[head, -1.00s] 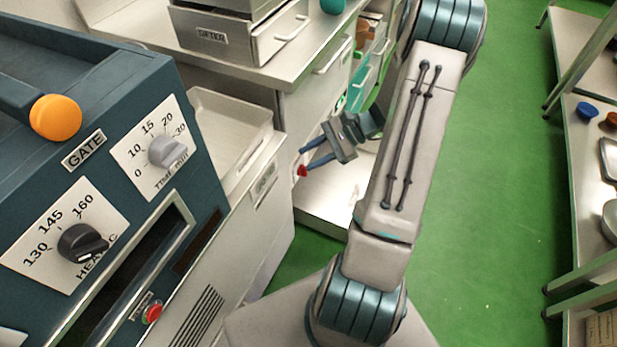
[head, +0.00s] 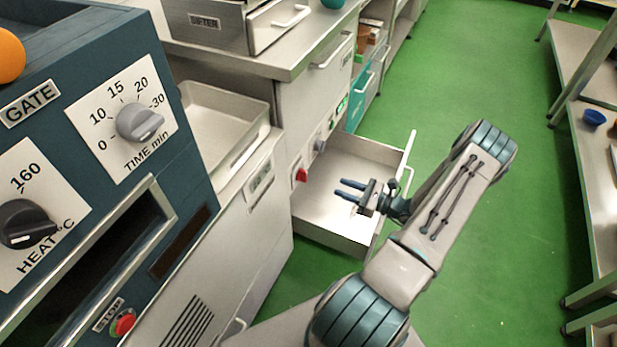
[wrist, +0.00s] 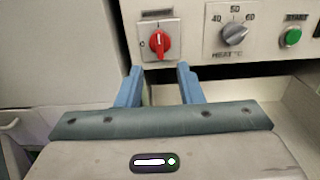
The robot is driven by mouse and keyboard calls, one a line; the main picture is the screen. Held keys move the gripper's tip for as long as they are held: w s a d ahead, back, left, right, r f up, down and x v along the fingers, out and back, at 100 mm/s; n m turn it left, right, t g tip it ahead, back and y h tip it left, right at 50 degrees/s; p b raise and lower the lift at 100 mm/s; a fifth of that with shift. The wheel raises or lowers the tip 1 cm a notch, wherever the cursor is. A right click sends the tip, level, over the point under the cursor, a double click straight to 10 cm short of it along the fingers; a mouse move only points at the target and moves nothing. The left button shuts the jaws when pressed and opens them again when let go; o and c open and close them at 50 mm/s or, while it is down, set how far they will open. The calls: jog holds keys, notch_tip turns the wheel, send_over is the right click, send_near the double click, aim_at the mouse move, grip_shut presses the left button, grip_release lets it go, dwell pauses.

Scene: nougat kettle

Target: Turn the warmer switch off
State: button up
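The warmer switch (wrist: 160,41) is a red rotary knob on a white plate on the cabinet's front panel, with its grip bar roughly upright under the top mark. In the head view the switch (head: 301,175) shows small and red above the open drawer. My gripper (wrist: 160,72) is open and empty, its two blue fingers pointing at the panel, just below the knob in the wrist picture. In the head view my gripper (head: 340,188) is over the drawer, a gap to the right of the switch and apart from it.
An open metal drawer (head: 330,225) sticks out under the panel. A grey heat dial (wrist: 234,34) and a green start button (wrist: 292,37) sit right of the switch. The blue machine (head: 60,110) with time and heat dials stands at left. Green floor at right is clear.

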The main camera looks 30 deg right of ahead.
aim_at(303, 176)
jog(key=b+x, duration=0.2)
jog(key=x, duration=1)
jog(key=shift+w+a, duration=0.3)
grip_shut()
